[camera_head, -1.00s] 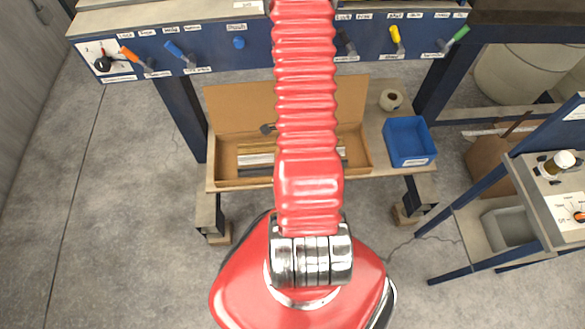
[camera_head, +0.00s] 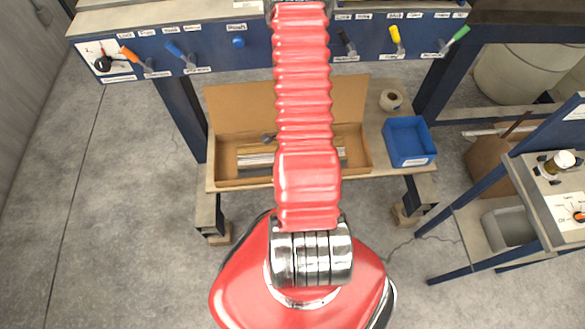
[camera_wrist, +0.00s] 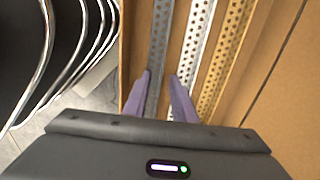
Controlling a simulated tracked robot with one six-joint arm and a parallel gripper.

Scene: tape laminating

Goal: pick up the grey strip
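The grey strip (camera_wrist: 160,42) is a long perforated metal strip, the darkest and leftmost of the strips in the wrist view. It lies lengthwise in an open cardboard box (camera_head: 220,139), and its lower part passes between my fingers. My gripper (camera_wrist: 160,75) is open, with its two purple fingers on either side of the grey strip. Whether either finger touches it, I cannot tell. In the head view, my red arm covers the middle of the strips and hides most of the gripper.
Beside the grey strip lie a silver strip (camera_wrist: 193,45) and a brass-coloured strip (camera_wrist: 222,60). The box wall (camera_wrist: 130,45) is close to the left finger. A blue bin (camera_head: 408,142) and a tape roll (camera_head: 391,100) are right of the box. A blue control panel (camera_head: 215,48) overhangs the shelf.

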